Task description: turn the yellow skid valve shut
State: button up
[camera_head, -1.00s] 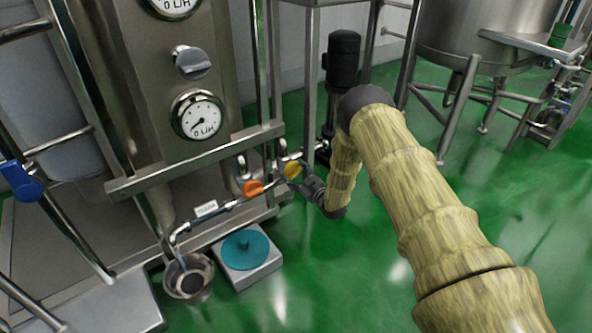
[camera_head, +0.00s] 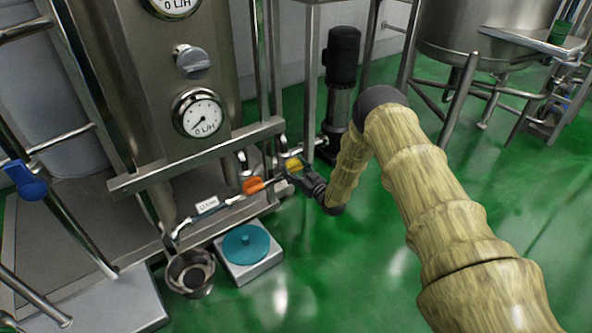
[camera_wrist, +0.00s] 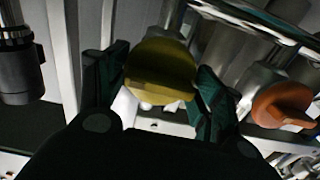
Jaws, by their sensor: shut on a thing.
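The yellow valve handle (camera_head: 293,165) sits on the low pipe at the skid's lower right corner. In the wrist view the yellow handle (camera_wrist: 160,72) lies between the two dark fingers of my gripper (camera_wrist: 163,95). My gripper (camera_head: 300,174) is shut on it from the right side in the head view. The finger tips press close to both sides of the handle. The valve body under the handle is mostly hidden by the handle and the gripper.
An orange valve handle (camera_head: 252,186) is close by on the same pipe; it also shows in the wrist view (camera_wrist: 283,104). A steel bowl (camera_head: 190,273) and a scale with a teal disc (camera_head: 246,243) stand below. A dark pump (camera_head: 342,60) stands behind my arm. Green floor is open on the right.

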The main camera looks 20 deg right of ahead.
jog(key=shift+d, duration=0.1)
jog(key=o, duration=0.9)
jog(key=v, duration=1.2)
